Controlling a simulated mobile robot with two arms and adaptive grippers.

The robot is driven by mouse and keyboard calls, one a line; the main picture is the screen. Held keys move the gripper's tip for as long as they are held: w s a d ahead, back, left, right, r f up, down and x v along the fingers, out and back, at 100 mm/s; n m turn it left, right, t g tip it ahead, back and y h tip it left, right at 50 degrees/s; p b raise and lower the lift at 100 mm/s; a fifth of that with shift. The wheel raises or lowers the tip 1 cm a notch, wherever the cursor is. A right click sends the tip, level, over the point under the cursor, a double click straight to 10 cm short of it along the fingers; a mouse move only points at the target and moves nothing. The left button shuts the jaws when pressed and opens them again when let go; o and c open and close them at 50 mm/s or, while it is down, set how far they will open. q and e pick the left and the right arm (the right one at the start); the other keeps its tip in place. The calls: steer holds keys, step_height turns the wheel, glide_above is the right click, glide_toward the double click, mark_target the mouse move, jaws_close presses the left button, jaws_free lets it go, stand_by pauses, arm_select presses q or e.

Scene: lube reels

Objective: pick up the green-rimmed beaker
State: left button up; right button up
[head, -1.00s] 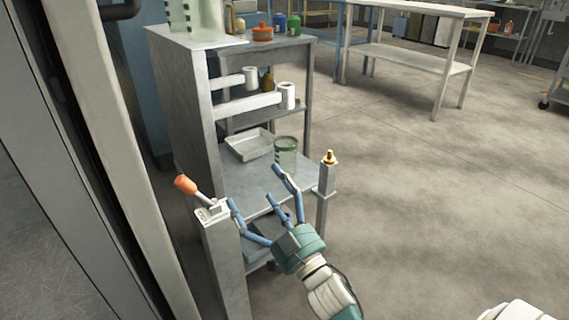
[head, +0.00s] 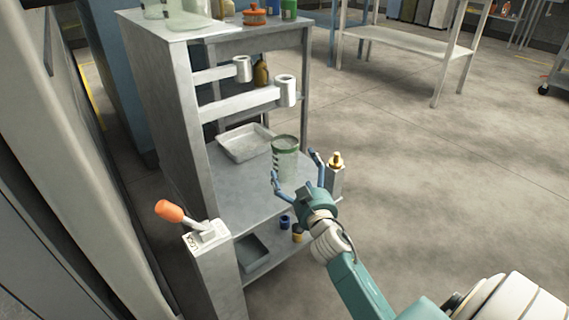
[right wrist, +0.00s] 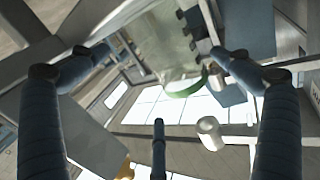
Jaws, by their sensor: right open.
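The green-rimmed beaker (head: 286,162) is clear glass with dark marks on its side. It stands upright on the middle shelf (head: 236,185) of the grey rack, near its right side. My right gripper (head: 297,168) is open beside the beaker, on its near right side, with one finger in front and one to its right. I cannot tell whether any finger touches the glass. In the right wrist view, the beaker's green rim (right wrist: 184,88) and glass show at top centre between the spread fingers. My left gripper is not in view.
A white tray (head: 244,145) lies behind the beaker. White rolls (head: 285,91) hang on bars above. A post with a brass fitting (head: 336,162) stands to the gripper's right. An orange-handled lever (head: 170,211) stands at front left. Small jars (head: 297,233) sit on the lower shelf.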

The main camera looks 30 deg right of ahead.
mark_target(293, 162)
steer(key=x, duration=0.2)
steer(key=b+x, duration=0.1)
steer(key=x, duration=0.1)
steer(key=b+x, duration=0.1)
steer(key=shift+w+a+r, duration=0.15)
steer(key=shift+w+r, duration=0.05)
steer(key=shift+w, duration=0.45)
steer(key=c, duration=1.2)
steer(key=shift+o, duration=0.2)
steer(key=shift+r, duration=0.1)
